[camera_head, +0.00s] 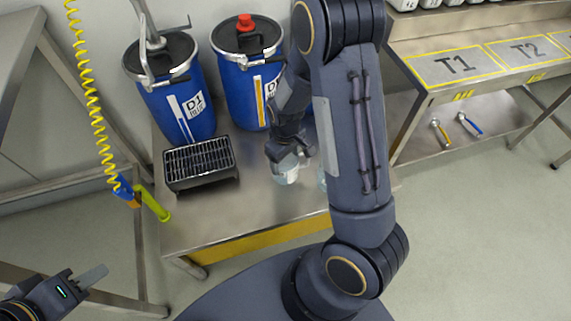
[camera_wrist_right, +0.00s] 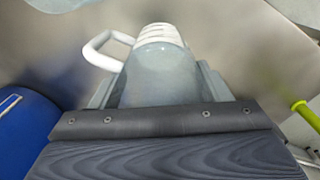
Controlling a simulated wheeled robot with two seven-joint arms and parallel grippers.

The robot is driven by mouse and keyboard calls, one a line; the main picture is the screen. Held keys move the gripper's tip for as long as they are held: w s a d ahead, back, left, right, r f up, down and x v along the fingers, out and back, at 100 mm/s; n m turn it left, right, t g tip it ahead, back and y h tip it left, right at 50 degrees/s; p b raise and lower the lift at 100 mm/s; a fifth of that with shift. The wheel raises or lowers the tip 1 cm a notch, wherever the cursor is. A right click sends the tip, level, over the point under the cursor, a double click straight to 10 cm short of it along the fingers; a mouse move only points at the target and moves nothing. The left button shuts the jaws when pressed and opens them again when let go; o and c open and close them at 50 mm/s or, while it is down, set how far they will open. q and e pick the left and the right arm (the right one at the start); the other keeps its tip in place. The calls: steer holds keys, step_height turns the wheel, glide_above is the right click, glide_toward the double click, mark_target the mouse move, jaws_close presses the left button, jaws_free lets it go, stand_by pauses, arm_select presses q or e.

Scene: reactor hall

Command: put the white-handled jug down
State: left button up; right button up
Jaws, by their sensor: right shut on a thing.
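The white-handled jug (camera_wrist_right: 160,75) is a grey translucent vessel with a white ringed end and a white loop handle (camera_wrist_right: 97,50) on its left in the right wrist view. My right gripper (camera_wrist_right: 157,92) is shut on its body, with a finger on each side. In the head view the jug (camera_head: 286,174) shows below my right gripper (camera_head: 284,156), over the steel table (camera_head: 255,205). Its upper part is hidden by the gripper, and I cannot tell if it touches the table. My left gripper (camera_head: 84,281) is at the lower left, away from the table; its jaw gap is unclear.
A black grated box (camera_head: 200,160) stands left of the jug. Two blue drums (camera_head: 180,108) (camera_head: 243,85) stand behind. A pale translucent vessel (camera_head: 321,178) is close to the right, partly behind my arm. The table's front is clear. A yellow hose (camera_head: 88,90) hangs left.

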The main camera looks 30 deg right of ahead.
mark_target(285, 164)
steer(key=shift+w+d+f, duration=0.15)
steer(key=shift+w+f, duration=0.05)
steer(key=shift+f, duration=0.25)
steer(key=shift+w+f+b, duration=0.1)
steer(key=shift+f+b, duration=0.6)
steer(key=shift+f, duration=0.8)
steer(key=shift+f, duration=0.2)
steer(key=o, duration=1)
steer(key=shift+r, duration=0.15)
